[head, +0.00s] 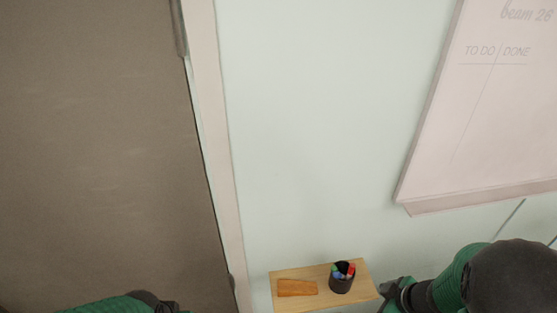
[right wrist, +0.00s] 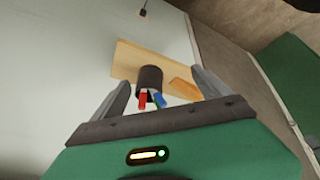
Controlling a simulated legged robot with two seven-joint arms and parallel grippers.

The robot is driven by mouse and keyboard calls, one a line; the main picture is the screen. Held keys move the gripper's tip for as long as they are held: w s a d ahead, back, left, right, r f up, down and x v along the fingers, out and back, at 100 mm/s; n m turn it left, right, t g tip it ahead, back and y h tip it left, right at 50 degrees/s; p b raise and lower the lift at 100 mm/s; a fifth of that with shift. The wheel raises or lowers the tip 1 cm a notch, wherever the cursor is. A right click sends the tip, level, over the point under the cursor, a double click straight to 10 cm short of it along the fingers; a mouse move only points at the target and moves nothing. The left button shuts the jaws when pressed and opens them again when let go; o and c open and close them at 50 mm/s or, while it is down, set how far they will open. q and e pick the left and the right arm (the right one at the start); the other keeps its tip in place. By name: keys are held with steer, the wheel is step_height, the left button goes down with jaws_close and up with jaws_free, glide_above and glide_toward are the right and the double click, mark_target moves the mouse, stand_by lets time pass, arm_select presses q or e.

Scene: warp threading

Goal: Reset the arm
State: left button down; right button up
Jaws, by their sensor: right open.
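My right arm comes in at the lower right of the head view. Its gripper (head: 393,295) is by the right end of a small wooden shelf (head: 290,271). In the right wrist view the fingers of my right gripper (right wrist: 161,80) are spread apart, with nothing held between them. The black marker cup (right wrist: 150,77) shows beyond and between the fingers, apart from them as far as I can tell. A green part of my left arm shows at the bottom left of the head view. The dark end of my left gripper (head: 160,303) is cut off by the frame edge, and its fingers are hidden.
The shelf carries the black cup (head: 341,284) with red, blue and green markers, and an orange-brown block (head: 297,288). A whiteboard (head: 490,120) with "TO DO | DONE" hangs at the upper right. A brown door-like panel (head: 95,150) fills the left. Pale wall lies between.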

steer(key=w+f+m+t+h+b, duration=0.2)
steer(key=w+f+m+h+b, duration=0.15)
steer(key=f+b, duration=0.4)
steer(key=s+a+f+m+g+b, duration=0.3)
steer(key=s+a+f+m+b, duration=0.2)
steer(key=b, duration=0.6)
step_height(320, 180, down, 3)
steer(key=s+a, duration=0.2)
steer(key=s, duration=0.1)
steer(key=shift+a+r+g+y, duration=0.15)
steer(key=shift+a+g+y, duration=0.15)
steer(key=shift+y, duration=0.05)
steer(key=shift+w+d, duration=0.1)
steer(key=shift+d, duration=0.05)
